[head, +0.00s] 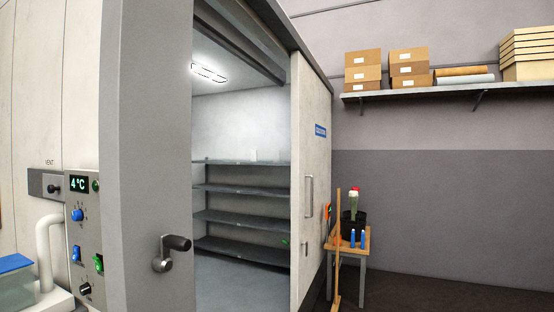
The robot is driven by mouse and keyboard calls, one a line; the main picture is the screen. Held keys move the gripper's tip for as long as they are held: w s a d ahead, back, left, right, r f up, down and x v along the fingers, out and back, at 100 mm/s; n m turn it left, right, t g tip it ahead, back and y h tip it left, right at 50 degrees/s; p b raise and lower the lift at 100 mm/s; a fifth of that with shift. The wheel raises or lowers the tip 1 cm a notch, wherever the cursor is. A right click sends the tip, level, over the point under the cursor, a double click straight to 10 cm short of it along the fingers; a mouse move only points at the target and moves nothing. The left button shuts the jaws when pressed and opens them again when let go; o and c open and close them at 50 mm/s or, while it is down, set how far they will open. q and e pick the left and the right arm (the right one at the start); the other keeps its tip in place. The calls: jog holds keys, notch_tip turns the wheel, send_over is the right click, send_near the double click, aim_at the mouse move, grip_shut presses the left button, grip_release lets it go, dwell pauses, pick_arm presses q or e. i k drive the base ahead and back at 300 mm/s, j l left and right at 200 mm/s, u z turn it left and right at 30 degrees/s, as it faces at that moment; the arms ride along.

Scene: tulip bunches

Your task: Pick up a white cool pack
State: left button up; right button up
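I cannot make out a white cool pack for certain. A small pale upright shape (254,156) shows at the top of the dark shelf rack (240,190) inside the cold room; it is too small to tell what it is. A clear box with a blue lid (16,283) stands at the lower left edge, and its contents are not clear. Neither of my grippers is in view.
The cold room doorway stands open, with a grey frame (150,110) and handle (170,254). A control panel (84,235) reads 4 °C. On the right are a small wooden table (362,240) with bottles and a wall shelf (420,92) with cardboard boxes.

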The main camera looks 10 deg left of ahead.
aim_at(276, 154)
jog(key=i+l+z, duration=0.1)
jog(key=i+l, duration=0.15)
jog(key=i+l+z, duration=0.1)
jog(key=i, duration=0.4)
jog(key=i+l+z, duration=0.1)
jog(key=i+l, duration=0.2)
jog(key=i+j+u, duration=0.2)
jog(key=i+u, duration=0.2)
jog(key=i, duration=0.15)
jog(key=i+u, duration=0.4)
jog(key=i, duration=0.15)
jog(key=i+l+u, duration=0.2)
jog(key=i+u, duration=0.15)
jog(key=i, duration=0.25)
jog(key=i+l+u, duration=0.4)
jog(key=i, duration=0.15)
jog(key=i+j+u, duration=0.2)
jog(key=i+u, duration=1.05)
jog(key=i, duration=0.15)
jog(key=i+z, duration=0.45)
jog(key=i+j+z, duration=0.45)
jog(key=i, duration=0.2)
jog(key=i+l, duration=0.05)
jog(key=l, duration=0.05)
